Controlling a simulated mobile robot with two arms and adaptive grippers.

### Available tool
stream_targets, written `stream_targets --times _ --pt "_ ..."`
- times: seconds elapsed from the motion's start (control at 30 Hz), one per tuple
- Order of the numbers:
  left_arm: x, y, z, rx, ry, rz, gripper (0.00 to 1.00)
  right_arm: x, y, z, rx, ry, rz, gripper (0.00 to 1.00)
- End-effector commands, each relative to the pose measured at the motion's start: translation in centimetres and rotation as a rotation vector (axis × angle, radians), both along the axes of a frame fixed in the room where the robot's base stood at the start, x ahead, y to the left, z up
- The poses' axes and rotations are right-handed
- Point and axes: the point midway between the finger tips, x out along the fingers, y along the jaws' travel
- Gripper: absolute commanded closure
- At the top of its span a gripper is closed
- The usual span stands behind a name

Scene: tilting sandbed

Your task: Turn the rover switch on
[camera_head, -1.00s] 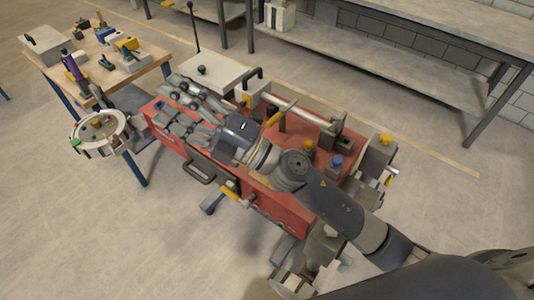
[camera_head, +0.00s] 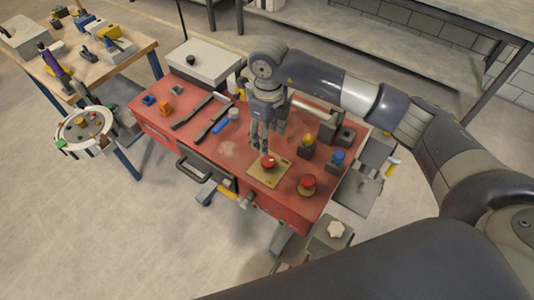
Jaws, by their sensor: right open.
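A red round button (camera_head: 268,162) sits on a tan square plate (camera_head: 257,178) on the red bench top (camera_head: 205,145). A second red knob (camera_head: 307,184) stands to its right on a dark base. Which control is the rover switch I cannot tell. My right gripper (camera_head: 266,146) points down just above and behind the tan plate, its fingers open and empty; whether it touches the button is unclear. A yellow-topped block (camera_head: 308,140) and a blue-topped block (camera_head: 338,156) stand to its right. My left gripper is not in view.
A pale box (camera_head: 203,62) stands at the bench's back left. Dark bars (camera_head: 192,112), an orange block (camera_head: 165,107) and a blue piece (camera_head: 220,126) lie on the left half. A wooden table (camera_head: 120,52) and round tray (camera_head: 72,124) are further left.

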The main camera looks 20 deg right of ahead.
Motion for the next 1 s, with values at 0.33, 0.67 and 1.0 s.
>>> stream_targets --times 0.33,0.67,1.0 --pt "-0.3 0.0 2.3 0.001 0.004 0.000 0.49 -0.3 0.0 -5.4 0.000 0.008 0.000 0.44" --pt "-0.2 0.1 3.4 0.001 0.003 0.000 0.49 -0.1 0.1 -10.0 0.003 0.002 0.001 0.44" --pt "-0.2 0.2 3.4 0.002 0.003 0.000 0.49 -0.1 0.1 -10.6 0.003 0.001 0.001 0.44"
